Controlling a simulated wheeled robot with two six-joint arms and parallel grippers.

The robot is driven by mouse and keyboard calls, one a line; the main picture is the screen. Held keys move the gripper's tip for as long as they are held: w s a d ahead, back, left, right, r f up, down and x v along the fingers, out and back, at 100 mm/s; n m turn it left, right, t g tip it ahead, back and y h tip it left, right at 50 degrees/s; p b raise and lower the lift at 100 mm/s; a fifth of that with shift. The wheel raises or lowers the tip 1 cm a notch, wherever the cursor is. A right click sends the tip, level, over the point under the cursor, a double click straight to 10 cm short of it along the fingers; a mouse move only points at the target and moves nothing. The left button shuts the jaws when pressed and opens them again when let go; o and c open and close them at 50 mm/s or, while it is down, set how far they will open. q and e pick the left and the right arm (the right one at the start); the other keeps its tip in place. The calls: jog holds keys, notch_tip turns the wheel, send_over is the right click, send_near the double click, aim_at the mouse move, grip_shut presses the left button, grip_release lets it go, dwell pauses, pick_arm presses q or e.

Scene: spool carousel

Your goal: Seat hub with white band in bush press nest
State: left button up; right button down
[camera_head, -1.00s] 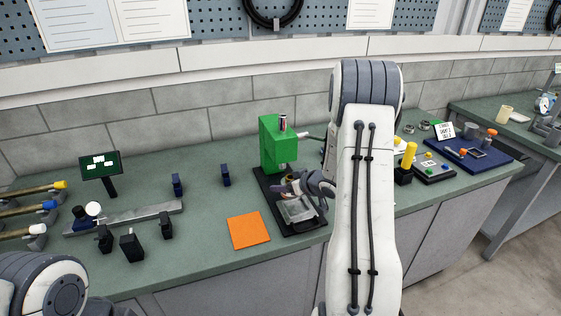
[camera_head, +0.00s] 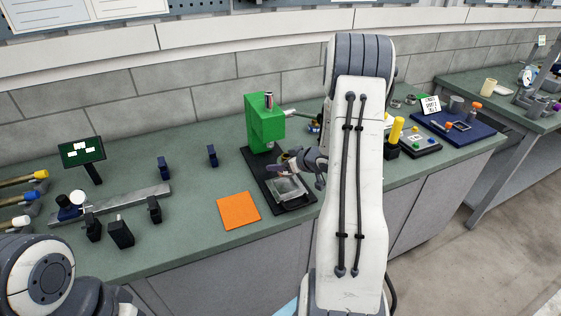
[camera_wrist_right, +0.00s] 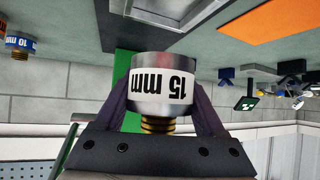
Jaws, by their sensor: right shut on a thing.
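The hub with the white band (camera_wrist_right: 160,88) shows in the right wrist view. It is a silver cylinder marked "15 mm", printed upside down in the picture, with a ribbed brass end toward the bottom. My right gripper (camera_head: 276,168) is shut on it, one dark finger on each side. In the head view the gripper is low over the front of the green bush press (camera_head: 265,123), above its black base (camera_head: 293,206). The nest under the press head is mostly hidden by the gripper, so I cannot tell whether the hub touches it. My left gripper is out of view.
A blue-banded hub (camera_wrist_right: 20,43) shows in the right wrist view. A metal rail with dark blocks (camera_head: 125,202) stands left; bench around the mat is clear.

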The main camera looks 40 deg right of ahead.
aim_at(281, 182)
jog(key=shift+f+b, duration=1.3)
jog(key=shift+f, duration=0.7)
jog(key=shift+p, duration=0.55)
jog(key=shift+f+b, duration=0.75)
jog(key=shift+f, duration=0.25)
dwell(0.5)
jog(key=shift+r, duration=0.1)
jog(key=shift+d+r+p, duration=0.1)
jog(key=shift+r+p, duration=0.45)
jog(key=shift+p, duration=0.15)
jog(key=shift+p, duration=0.45)
dwell(1.3)
jog(key=shift+f+b, duration=0.45)
jog(key=shift+f, duration=0.15)
